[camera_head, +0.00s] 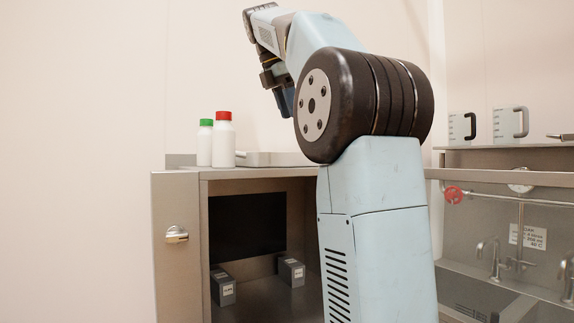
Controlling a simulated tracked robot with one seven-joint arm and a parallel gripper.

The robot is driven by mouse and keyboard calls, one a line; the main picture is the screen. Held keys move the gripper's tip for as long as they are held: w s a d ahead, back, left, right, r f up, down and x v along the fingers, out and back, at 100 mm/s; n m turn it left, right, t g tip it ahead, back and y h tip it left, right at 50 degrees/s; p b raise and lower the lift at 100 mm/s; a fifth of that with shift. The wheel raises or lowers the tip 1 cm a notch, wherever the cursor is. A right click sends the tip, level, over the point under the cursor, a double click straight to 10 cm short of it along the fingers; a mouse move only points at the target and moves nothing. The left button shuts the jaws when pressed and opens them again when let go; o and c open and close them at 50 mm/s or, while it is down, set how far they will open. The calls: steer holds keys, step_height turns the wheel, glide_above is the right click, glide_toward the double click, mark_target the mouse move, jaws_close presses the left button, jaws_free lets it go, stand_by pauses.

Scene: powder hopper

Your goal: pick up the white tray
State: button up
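A low, pale, flat-sided thing (262,158) lies on top of the metal cabinet, behind the bottles; it may be the white tray. My arm hides its right part, so I cannot see its full shape. My gripper (285,101) is raised above the cabinet top, left of my large black arm joint, and points down. It is clear of the pale thing and well above it. Its fingers are dark and partly hidden by my arm, so I cannot tell whether they are open.
A red-capped white bottle (223,145) and a green-capped one (205,146) stand on the cabinet (180,210). Small grey boxes (223,288) sit inside its open front. At right are a sink (490,290) and two jugs (508,124) on a shelf.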

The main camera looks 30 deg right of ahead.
steer(key=shift+d+f, duration=0.1)
steer(key=shift+f, duration=0.1)
glide_above(287, 159)
steer(key=d, duration=0.2)
steer(key=f, duration=0.5)
steer(key=shift+s+d+f, duration=0.1)
steer(key=shift+s, duration=0.1)
steer(key=shift+x, duration=2.75)
steer(key=shift+c, duration=0.2)
jaws_close()
